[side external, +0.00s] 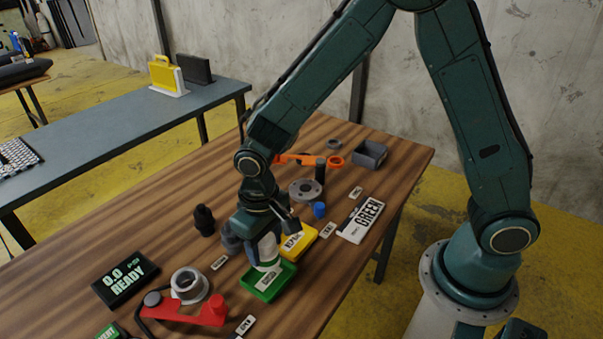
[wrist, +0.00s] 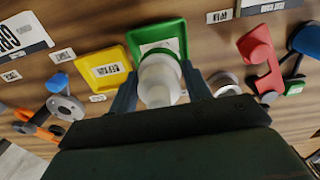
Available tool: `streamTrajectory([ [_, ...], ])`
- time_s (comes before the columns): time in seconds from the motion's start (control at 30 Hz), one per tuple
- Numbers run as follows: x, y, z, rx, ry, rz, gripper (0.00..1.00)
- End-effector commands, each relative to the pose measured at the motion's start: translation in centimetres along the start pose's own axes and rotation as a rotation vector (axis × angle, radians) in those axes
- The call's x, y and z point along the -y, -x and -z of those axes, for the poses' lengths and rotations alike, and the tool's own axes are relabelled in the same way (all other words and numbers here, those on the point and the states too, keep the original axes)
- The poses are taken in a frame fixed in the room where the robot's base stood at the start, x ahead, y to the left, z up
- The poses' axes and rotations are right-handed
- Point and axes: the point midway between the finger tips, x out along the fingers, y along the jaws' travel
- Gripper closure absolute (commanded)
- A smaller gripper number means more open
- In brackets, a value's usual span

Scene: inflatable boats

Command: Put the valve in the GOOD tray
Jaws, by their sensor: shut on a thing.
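The valve (side external: 267,252) is a pale, whitish cylinder. My gripper (side external: 262,238) is shut on it and points down at the green tray. In the wrist view the valve (wrist: 160,82) sits between the two fingers of my gripper (wrist: 161,76), its near end facing the camera. The green tray (side external: 284,284) has a printed label too small to read; its rim also shows behind the valve in the wrist view (wrist: 133,50). The valve's lower end is over or within the green tray. I cannot tell whether it touches the tray floor.
A yellow tray (side external: 312,236) stands close beside the green one. A red fixture (side external: 205,313), a grey ring (side external: 188,284), a black READY display (side external: 123,278) and a dark bottle-shaped part (side external: 204,220) stand to the left. A grey bin (side external: 370,153) is at the back.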

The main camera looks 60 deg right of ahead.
Motion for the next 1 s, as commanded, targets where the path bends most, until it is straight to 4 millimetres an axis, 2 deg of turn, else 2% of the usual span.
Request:
streamTrajectory([
  [0.6,0.0,-3.7,0.0,0.001,0.0,0.0,0.71],
  [1.0,0.0,-4.0,0.0,-0.001,0.0,0.0,0.71],
])
